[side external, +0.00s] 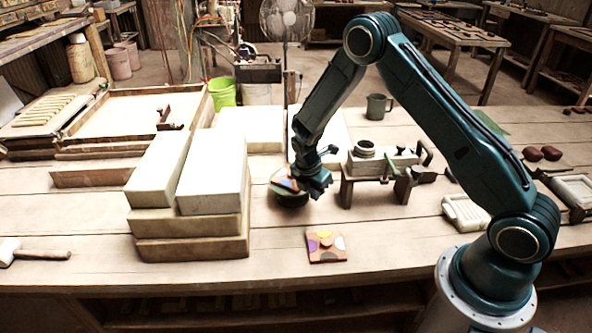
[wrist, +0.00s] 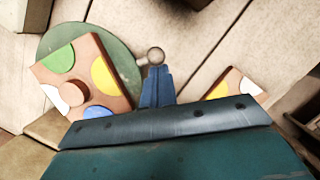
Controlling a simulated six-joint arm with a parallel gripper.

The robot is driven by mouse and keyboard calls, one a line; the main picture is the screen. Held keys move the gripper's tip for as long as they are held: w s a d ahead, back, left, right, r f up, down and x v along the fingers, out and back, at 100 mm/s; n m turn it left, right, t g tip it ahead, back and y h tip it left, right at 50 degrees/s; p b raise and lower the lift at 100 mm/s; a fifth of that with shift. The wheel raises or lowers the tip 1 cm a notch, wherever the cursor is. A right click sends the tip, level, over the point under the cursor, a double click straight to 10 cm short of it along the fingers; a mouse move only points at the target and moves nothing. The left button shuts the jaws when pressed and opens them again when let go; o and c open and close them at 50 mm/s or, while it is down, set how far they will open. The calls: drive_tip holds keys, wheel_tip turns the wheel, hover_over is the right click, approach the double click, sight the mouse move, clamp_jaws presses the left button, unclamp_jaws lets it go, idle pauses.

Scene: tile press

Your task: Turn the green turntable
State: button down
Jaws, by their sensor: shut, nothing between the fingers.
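The green turntable (wrist: 122,62) lies left of my gripper in the wrist view. In the side view the turntable (side external: 291,203) is a dark round shape partly hidden by my gripper (side external: 316,190). A terracotta tile (wrist: 82,77) with green, yellow, white and blue inlays and a round knob lies on the turntable, turned askew. A small grey round knob (wrist: 155,55) shows at the turntable's right rim. My gripper (wrist: 156,74) is shut and empty, its fingertips right at this knob. I cannot tell whether they touch.
A second inlaid tile (side external: 326,246) lies on the bench in front of the turntable. Stacked white and tan blocks (side external: 191,205) stand close on the left. A small wooden bench with a press-like fixture (side external: 383,168) stands on the right. The front bench area is mostly clear.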

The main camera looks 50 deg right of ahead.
drive_tip(key=shift+d, duration=0.1)
drive_tip(key=shift+d+n+t, duration=0.3)
drive_tip(key=shift+d+n, duration=0.6)
drive_tip(key=shift+n, duration=0.2)
drive_tip(key=shift+w+d+n+t, duration=0.2)
drive_tip(key=shift+d+n+t, duration=0.1)
drive_tip(key=shift+d+n, duration=1)
drive_tip(key=shift+w+d, duration=0.25)
drive_tip(key=shift+d, duration=0.2)
drive_tip(key=shift+s+a+f, duration=0.15)
drive_tip(key=shift+s+a, duration=0.15)
drive_tip(key=shift+a, duration=0.3)
drive_tip(key=shift+s+a, duration=0.4)
drive_tip(key=shift+a, duration=0.25)
drive_tip(key=shift+s+a, duration=0.35)
drive_tip(key=shift+a, duration=0.25)
drive_tip(key=v, duration=0.9)
drive_tip(key=shift+r, duration=0.25)
